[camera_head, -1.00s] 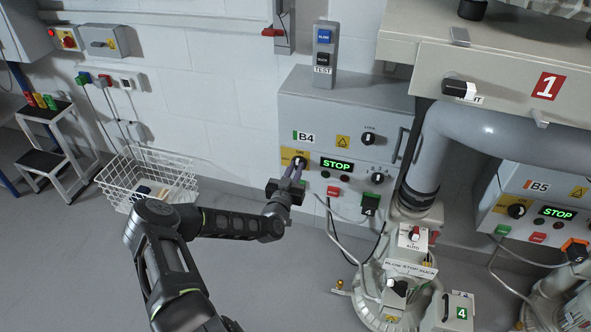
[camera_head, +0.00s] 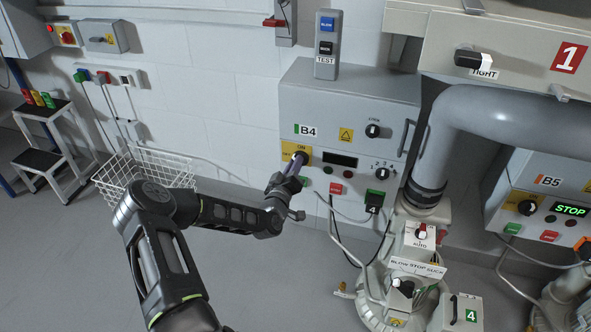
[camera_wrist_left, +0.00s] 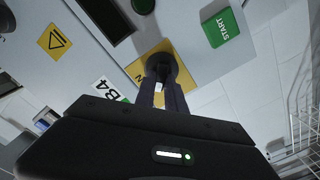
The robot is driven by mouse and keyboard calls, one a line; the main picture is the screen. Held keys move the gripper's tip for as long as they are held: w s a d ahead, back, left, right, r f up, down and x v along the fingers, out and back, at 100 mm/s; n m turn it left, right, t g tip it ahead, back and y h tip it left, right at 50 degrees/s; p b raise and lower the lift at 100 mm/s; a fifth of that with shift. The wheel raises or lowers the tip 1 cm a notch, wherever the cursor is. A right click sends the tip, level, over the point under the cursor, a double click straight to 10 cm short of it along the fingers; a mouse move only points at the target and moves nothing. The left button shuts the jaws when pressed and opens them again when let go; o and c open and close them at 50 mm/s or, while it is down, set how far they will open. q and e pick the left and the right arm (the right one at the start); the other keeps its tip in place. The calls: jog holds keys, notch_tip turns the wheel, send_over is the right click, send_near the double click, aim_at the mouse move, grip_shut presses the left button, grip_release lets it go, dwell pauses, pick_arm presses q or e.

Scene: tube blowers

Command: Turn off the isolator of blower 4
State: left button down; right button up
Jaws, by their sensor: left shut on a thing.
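The blower 4 control box (camera_head: 325,108) is mounted on the wall and carries a B4 label (camera_head: 305,130). Its isolator knob (camera_head: 299,158) sits on a yellow plate (camera_head: 288,148) at the box's lower left. My left gripper (camera_head: 296,164) is shut on this knob, and its fingers hide much of it. In the left wrist view the fingers (camera_wrist_left: 163,92) close on the black knob (camera_wrist_left: 162,68) over the yellow plate. The box's display (camera_head: 340,160) is dark. My right gripper is not in view.
Below the display are a red button (camera_head: 336,188) and a black plug with cables (camera_head: 375,200). A large grey pipe (camera_head: 440,140) stands right of the box. A white wire basket (camera_head: 145,170) is at left. The B5 box (camera_head: 548,200) shows STOP.

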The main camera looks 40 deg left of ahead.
pick_arm(q)
jog(key=shift+a+f+n+b, duration=0.15)
jog(key=shift+n+b, duration=1)
jog(key=shift+n, duration=1.25)
jog(key=shift+a+f+n+b, duration=0.15)
jog(key=shift+n+b, duration=0.95)
jog(key=shift+n, duration=1.3)
jog(key=shift+d, duration=0.1)
jog(key=c, duration=1.4)
grip_release()
jog(key=shift+s, duration=0.1)
jog(key=p+v, duration=0.1)
jog(key=v, duration=0.6)
jog(key=shift+s+d, duration=0.2)
jog(key=shift+s, duration=0.15)
jog(key=shift+f, duration=0.1)
